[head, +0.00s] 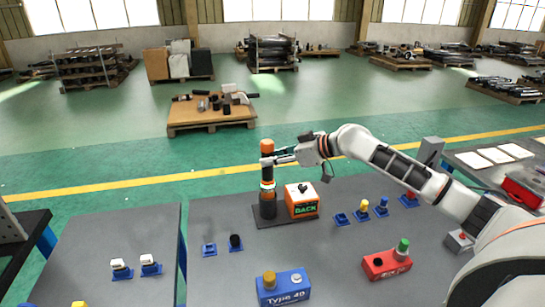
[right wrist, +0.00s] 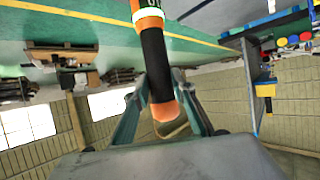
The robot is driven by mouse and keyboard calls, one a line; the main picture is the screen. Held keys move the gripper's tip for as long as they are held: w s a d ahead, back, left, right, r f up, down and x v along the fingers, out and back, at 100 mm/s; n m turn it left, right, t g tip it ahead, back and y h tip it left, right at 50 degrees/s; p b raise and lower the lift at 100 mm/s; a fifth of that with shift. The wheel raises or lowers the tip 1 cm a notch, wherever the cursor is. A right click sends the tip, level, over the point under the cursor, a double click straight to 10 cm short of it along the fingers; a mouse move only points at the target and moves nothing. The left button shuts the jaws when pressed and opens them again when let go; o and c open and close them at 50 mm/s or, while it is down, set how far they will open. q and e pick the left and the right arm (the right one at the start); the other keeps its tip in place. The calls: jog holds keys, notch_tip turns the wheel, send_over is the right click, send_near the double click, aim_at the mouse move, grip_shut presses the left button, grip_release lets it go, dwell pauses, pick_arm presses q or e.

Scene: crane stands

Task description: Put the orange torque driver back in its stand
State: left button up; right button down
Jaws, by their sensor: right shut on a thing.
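The orange torque driver (head: 267,147) stands about upright in the head view, with an orange top, a dark grip and pale green-white bands lower down. My right gripper (head: 274,160) comes in from the right and is shut on its upper part. In the right wrist view the driver's dark grip (right wrist: 157,65) lies between the fingers, with its orange end near the palm. A dark upright holder (head: 268,207) is directly below it, on a dark base plate (head: 285,221). I cannot tell how deep the driver sits in it. My left gripper is not in view.
An orange box marked BACK (head: 302,202) stands right of the holder. Small blue stands (head: 361,214) lie further right. A blue Type 40 box (head: 284,288) and a red box with a green knob (head: 387,264) are nearer. Bare grey table lies between them.

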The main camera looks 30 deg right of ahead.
jog(key=shift+f+b, duration=0.4)
jog(key=shift+f, duration=0.5)
jog(key=c, duration=1.6)
grip_release()
jog(key=shift+c, duration=0.2)
jog(key=shift+f, duration=0.3)
jog(key=p+v, duration=0.2)
jog(key=v, duration=0.3)
jog(key=shift+r, duration=0.15)
